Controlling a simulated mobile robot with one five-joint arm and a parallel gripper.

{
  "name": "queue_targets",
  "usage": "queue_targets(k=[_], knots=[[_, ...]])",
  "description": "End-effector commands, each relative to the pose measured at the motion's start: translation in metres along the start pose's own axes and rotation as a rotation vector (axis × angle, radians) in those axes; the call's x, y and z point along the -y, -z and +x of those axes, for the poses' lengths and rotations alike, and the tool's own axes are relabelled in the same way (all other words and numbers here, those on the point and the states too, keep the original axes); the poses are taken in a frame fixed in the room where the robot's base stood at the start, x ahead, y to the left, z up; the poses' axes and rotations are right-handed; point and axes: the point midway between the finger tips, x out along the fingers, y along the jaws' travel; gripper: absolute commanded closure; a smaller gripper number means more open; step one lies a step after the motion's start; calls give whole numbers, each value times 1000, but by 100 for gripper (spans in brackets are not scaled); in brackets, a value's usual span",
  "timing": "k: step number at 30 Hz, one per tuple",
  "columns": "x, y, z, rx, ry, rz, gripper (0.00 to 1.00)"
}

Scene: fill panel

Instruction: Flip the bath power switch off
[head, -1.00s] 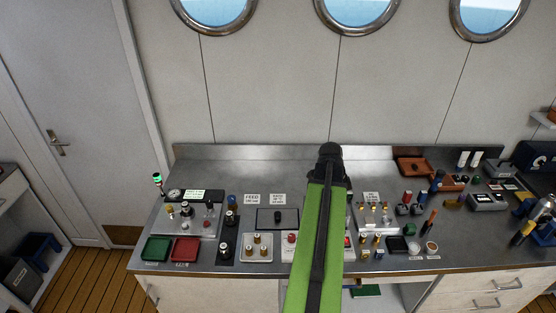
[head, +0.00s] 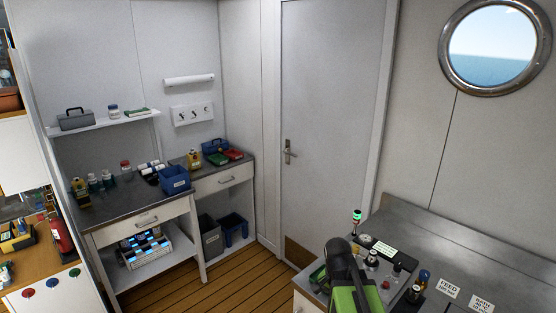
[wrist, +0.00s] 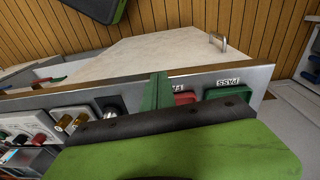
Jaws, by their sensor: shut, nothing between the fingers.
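My gripper (wrist: 158,92) shows in the wrist view as narrow dark-green fingers, closed together and empty, over the front edge of the bench. In the head view my black and green arm stands in front of the control panel (head: 400,255) and hides part of it. That panel carries a round gauge, a label plate (head: 384,250), a red knob (head: 385,285) and small levers. I cannot tell which control is the bath power switch.
A green tray (wrist: 228,93) marked PASS and a red tray (wrist: 185,98) lie close to the fingers. A light post (head: 356,218) stands at the panel's back edge. A door (head: 325,130) and a side counter (head: 120,205) with a blue bin (head: 174,180) are at left. The wooden floor between is clear.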

Motion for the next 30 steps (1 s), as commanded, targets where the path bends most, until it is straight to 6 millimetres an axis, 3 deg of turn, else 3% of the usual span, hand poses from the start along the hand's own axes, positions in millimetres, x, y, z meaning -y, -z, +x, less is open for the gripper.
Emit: queue_targets(k=[1, 3, 9, 13, 22, 26, 29, 30], knots=[[16, -26, 6, 16, 17, -155, 100], [23, -42, 4, 37, 39, -339, 100], [23, -52, 1, 64, 83, -702, 100], [23, -52, 1, 63, 87, -809, 100], [22, -50, 0, 61, 86, -811, 100], [-7, -13, -8, 61, 62, -648, 100], [-66, 45, -20, 57, 17, -348, 100], [-97, 69, -25, 55, -6, -204, 100]])
